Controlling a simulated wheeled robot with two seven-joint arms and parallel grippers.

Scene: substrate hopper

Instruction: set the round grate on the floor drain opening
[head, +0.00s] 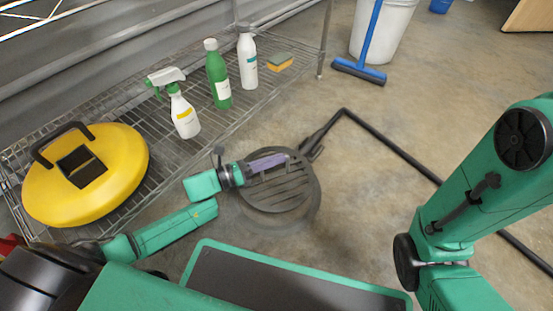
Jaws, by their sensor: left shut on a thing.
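The round grate (287,188) is a dark slatted disc near the middle of the head view. My left gripper (268,163) reaches in from the left and is shut on the grate near its far edge. The grate lies over the floor drain (282,229), whose dark rim shows below the grate's near edge. The opening itself is mostly hidden by the grate. I cannot tell whether the grate touches the rim or hovers just above it. My right arm stands at the right, and its gripper is out of view.
A wire shelf (150,213) at the left holds a yellow round machine (118,165), a spray bottle (184,114), a green bottle (217,78), a white bottle (247,62) and a sponge (280,63). A black hose (393,147) crosses the floor. A squeegee (358,71) leans at a white bucket (394,25).

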